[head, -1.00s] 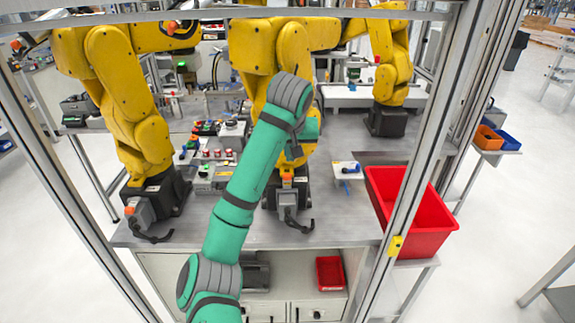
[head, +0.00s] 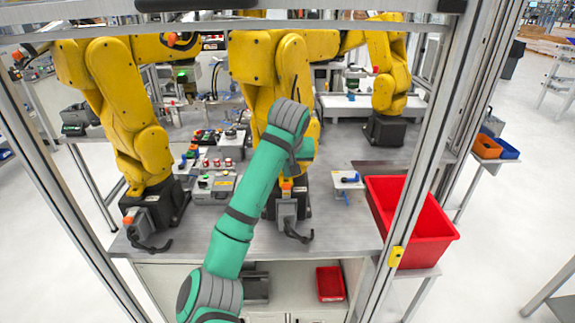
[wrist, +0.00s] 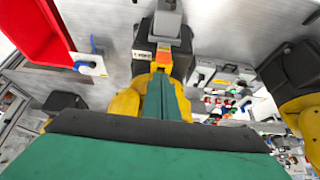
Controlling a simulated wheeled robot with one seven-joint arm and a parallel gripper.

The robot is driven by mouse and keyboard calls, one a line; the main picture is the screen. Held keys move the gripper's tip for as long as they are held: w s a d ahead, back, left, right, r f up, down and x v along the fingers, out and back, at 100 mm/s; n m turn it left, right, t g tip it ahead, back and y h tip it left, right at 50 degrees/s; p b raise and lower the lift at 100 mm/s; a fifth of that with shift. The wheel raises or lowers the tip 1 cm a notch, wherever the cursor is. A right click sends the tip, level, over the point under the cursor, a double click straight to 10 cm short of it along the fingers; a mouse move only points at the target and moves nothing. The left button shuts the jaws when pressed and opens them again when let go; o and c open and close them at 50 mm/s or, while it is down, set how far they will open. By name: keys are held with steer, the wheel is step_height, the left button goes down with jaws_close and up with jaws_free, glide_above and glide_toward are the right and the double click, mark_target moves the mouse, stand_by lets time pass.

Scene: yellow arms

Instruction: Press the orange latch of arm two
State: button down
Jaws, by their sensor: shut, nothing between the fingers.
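Arm two is the middle yellow arm (head: 262,62). Its small orange latch (head: 287,187) sits on the front of its dark base, above a grey connector (head: 287,209). In the wrist view, the orange latch (wrist: 163,58) is at upper centre, beside a yellow label and the grey connector (wrist: 167,22). My gripper (wrist: 164,82) shows there as a narrow green pair of fingers, closed together and empty, with tips pointing at the latch and very close to it. I cannot tell whether they touch. In the head view, my green arm hides the fingers.
Another yellow arm (head: 140,150) stands left, with its own orange latch (head: 128,220). A button panel (head: 214,187) lies between the two arms. A small white stand with a blue part (head: 348,180) and a red bin (head: 412,225) are at right. A frame post (head: 432,150) stands in front.

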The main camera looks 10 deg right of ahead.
mark_target(286, 184)
steer(key=shift+x, duration=2)
steer(key=shift+a, duration=0.15)
